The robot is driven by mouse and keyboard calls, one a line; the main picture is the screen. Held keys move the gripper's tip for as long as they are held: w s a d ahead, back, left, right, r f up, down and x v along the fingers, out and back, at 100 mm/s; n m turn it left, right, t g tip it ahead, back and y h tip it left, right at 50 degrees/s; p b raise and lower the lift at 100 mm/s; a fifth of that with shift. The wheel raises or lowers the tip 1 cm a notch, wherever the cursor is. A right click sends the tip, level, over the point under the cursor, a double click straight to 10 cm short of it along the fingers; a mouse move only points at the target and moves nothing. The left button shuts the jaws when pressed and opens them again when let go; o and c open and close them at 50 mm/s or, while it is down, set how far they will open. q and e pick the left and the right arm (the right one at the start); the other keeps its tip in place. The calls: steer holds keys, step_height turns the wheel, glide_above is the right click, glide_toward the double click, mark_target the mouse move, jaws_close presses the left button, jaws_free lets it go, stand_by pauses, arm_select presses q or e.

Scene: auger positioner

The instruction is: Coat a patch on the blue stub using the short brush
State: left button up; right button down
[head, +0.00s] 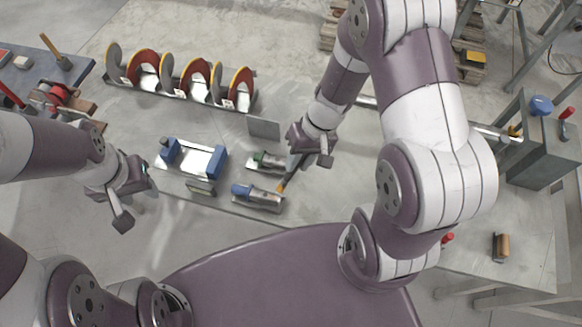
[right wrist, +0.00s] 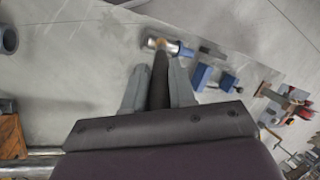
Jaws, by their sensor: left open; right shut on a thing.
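The blue stub (head: 240,190), a cylinder with a blue end and a metal body, lies on its holder near the bench's front edge. It also shows in the right wrist view (right wrist: 185,50). My right gripper (head: 299,160) is shut on the short brush (head: 289,176), just right of the stub. In the right wrist view the dark brush handle (right wrist: 159,85) stands between the fingers. The brush's tan tip is at the stub's metal part; I cannot tell whether it touches. My left gripper (head: 126,198) is open and empty, left of the bench fixtures.
A green stub (head: 262,157) lies just behind the blue one. A blue-ended fixture (head: 195,160) stands to the left. A rack of red and yellow auger flights (head: 180,80) stands at the back. A tan-topped block (head: 501,246) lies at far right.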

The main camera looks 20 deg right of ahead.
stand_by(0.3)
steer(key=f+b, duration=0.1)
steer(key=b, duration=0.1)
steer(key=f+b, duration=0.1)
steer(key=b, duration=0.1)
steer(key=shift+w+a+f+t, duration=0.25)
steer(key=shift+a+f+t, duration=0.05)
steer(key=shift+f, duration=0.05)
steer(key=shift+r, duration=0.2)
